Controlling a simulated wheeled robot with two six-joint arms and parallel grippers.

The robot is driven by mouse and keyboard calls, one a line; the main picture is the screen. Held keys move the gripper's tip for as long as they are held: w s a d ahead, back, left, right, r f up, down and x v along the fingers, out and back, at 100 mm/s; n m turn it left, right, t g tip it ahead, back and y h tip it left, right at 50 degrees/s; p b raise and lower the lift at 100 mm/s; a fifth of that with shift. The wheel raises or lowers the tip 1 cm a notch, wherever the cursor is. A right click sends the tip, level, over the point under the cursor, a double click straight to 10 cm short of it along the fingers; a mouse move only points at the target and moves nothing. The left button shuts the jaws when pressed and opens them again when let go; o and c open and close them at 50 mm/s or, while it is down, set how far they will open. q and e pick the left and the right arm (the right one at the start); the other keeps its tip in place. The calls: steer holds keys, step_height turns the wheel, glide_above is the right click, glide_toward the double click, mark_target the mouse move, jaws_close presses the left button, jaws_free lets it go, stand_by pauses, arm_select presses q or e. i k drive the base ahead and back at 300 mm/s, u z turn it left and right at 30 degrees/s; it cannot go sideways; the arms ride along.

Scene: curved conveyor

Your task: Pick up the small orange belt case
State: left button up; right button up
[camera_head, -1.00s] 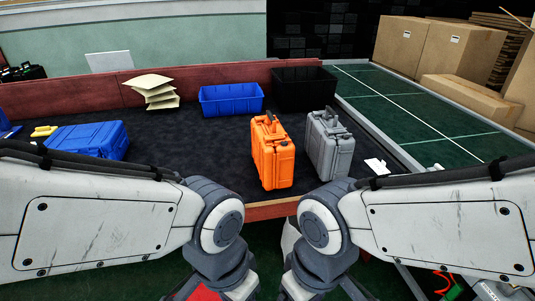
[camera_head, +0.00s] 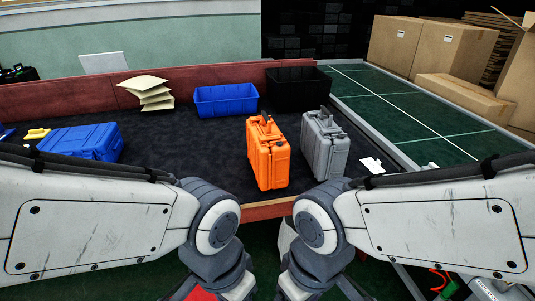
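The orange case (camera_head: 268,156) stands upright on the dark belt (camera_head: 205,150), close to its front edge, with its dark handle on top. A grey case (camera_head: 326,146) stands upright just to its right, with a narrow gap between them. My two arms come in from the left and right below the belt's front edge. Both reach down out of the bottom of the picture, so my grippers are out of sight. Nothing of mine touches the orange case.
A blue case (camera_head: 84,142) lies on the belt at left. A blue bin (camera_head: 226,100), a black bin (camera_head: 298,92) and stacked yellowish envelopes (camera_head: 148,91) are at the back. A green table (camera_head: 400,110) with cardboard boxes (camera_head: 450,50) is at right.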

mark_target(269, 152)
steer(key=k, duration=0.4)
steer(key=z, duration=1)
steer(key=i, duration=1.35)
steer(key=u, duration=0.35)
